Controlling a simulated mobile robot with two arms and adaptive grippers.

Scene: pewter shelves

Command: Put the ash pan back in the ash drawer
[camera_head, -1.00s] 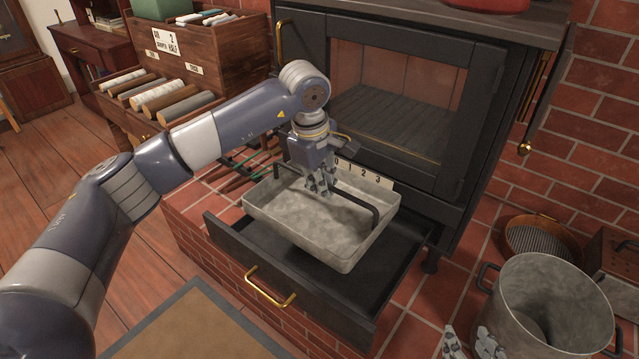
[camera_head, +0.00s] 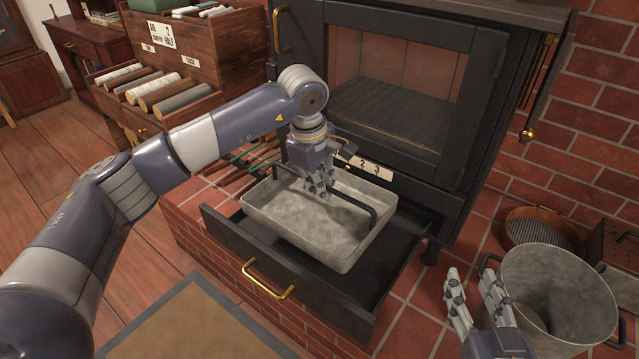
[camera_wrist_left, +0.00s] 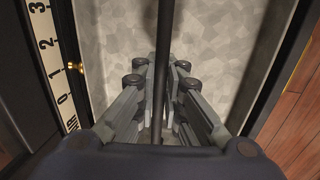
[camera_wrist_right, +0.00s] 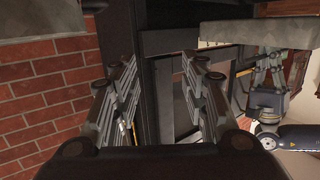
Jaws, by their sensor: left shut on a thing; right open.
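The grey ash pan (camera_head: 310,228) is a shallow metal tray with a dark bar handle (camera_head: 362,203) across it. My left gripper (camera_head: 321,192) is shut on that handle; the left wrist view shows the bar between its fingers (camera_wrist_left: 160,100). The pan sits over the open ash drawer (camera_head: 240,247), a black drawer with a brass handle (camera_head: 268,282), below the stove door. The pan's underside is hidden, so I cannot tell whether it touches the drawer floor. My right gripper (camera_head: 478,300) is open and empty, right of the drawer and in front of the metal bucket.
A metal bucket (camera_head: 560,290) with handles stands at the lower right, beside a round sieve (camera_head: 540,228). The black stove (camera_head: 395,90) rises behind the drawer. A wooden log box (camera_head: 200,50) stands at the back left. A brown mat (camera_head: 200,325) lies in front.

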